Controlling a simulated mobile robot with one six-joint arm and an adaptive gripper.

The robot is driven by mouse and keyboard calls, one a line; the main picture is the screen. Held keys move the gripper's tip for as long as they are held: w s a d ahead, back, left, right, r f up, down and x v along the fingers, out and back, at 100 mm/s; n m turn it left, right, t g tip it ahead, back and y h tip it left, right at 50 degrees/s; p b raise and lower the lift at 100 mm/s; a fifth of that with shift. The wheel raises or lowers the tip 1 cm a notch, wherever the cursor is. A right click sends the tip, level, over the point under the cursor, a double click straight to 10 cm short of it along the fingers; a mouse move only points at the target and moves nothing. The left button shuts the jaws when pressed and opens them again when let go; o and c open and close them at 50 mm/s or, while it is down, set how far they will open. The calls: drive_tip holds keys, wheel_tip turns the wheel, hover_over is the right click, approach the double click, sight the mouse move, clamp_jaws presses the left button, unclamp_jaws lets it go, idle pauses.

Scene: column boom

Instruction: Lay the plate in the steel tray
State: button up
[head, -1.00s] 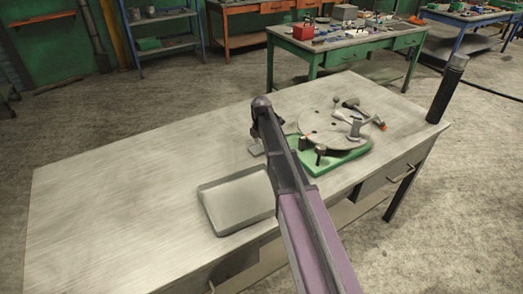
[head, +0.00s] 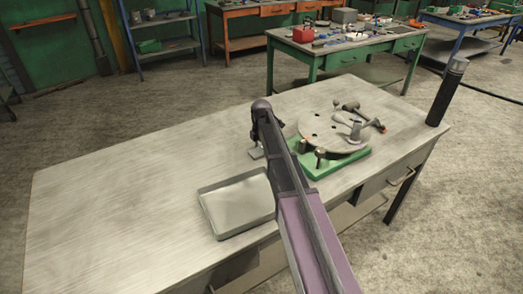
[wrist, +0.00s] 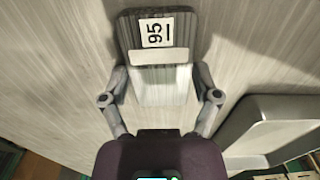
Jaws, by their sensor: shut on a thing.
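My gripper (wrist: 160,77) is shut on a grey rectangular plate with rounded corners and a white label reading 95. The plate (wrist: 180,31) fills the upper middle of the wrist view, with one finger at each side. In the head view only a small grey piece of the plate (head: 256,153) shows beside my arm, which hides the rest and most of the gripper. The shallow steel tray (head: 237,206) lies empty on the bench, nearer than the plate. Part of the tray (wrist: 236,125) shows at the lower right of the wrist view, apart from the plate.
On the metal bench (head: 110,200), right of my arm, a green base (head: 347,163) carries a round drilled disc (head: 320,128) with tools on it. A dark post (head: 447,92) stands at the right corner. The bench's left side is clear.

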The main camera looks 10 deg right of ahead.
sight(261, 151)
drive_tip(key=shift+r, duration=0.15)
wheel_tip(261, 151, up, 10)
drive_tip(key=p, duration=0.9)
drive_tip(key=shift+p, duration=0.4)
drive_tip(key=shift+s+f, duration=0.1)
drive_tip(key=shift+f, duration=0.1)
idle(0.3)
